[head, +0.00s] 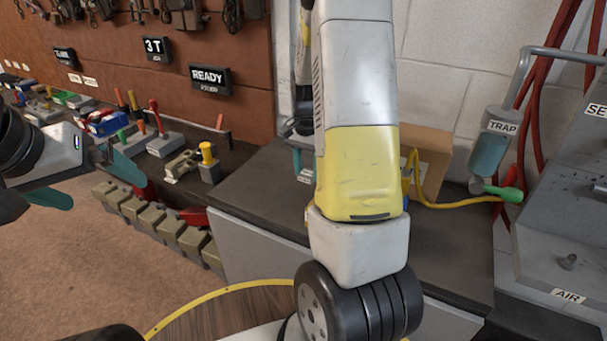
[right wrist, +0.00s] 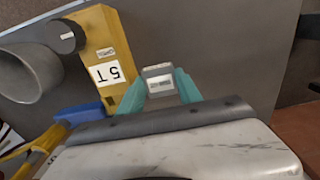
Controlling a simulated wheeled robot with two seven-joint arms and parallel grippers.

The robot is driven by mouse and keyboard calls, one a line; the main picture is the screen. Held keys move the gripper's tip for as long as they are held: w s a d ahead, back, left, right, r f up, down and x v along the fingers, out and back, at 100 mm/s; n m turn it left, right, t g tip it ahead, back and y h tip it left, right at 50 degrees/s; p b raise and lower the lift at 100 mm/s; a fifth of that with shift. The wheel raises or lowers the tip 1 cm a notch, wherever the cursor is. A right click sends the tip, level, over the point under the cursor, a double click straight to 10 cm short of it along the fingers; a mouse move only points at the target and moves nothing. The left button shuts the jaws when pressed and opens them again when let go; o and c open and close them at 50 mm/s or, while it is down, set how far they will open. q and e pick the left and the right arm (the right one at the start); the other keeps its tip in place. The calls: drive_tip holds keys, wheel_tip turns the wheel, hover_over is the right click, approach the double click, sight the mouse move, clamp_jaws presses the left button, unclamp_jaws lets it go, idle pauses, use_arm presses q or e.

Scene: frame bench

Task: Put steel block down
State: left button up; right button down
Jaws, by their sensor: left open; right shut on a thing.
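The steel block (right wrist: 158,72) is a small grey block with a white label, seen in the right wrist view. My right gripper (right wrist: 161,88) is shut on it, with a teal finger on each side. The dark grey bench top (right wrist: 215,50) lies beyond the block; I cannot tell whether they touch. In the head view my right arm hides most of this gripper; a bit of teal and a pale label show left of the arm. My left gripper (head: 108,194) is open and empty at the left, over the floor side of the bench.
A yellow tool marked 5 T (right wrist: 100,55) stands close left of the block, with a grey cup-like part (right wrist: 28,82) beside it. In the head view, a cardboard box (head: 432,150) and yellow hose (head: 450,205) lie behind my arm. The bench top (head: 255,185) is bare at front left.

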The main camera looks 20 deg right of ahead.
sight(307, 196)
drive_tip(key=shift+f, duration=3.1)
drive_tip(key=shift+f, duration=0.1)
drive_tip(key=c, duration=1.1)
unclamp_jaws()
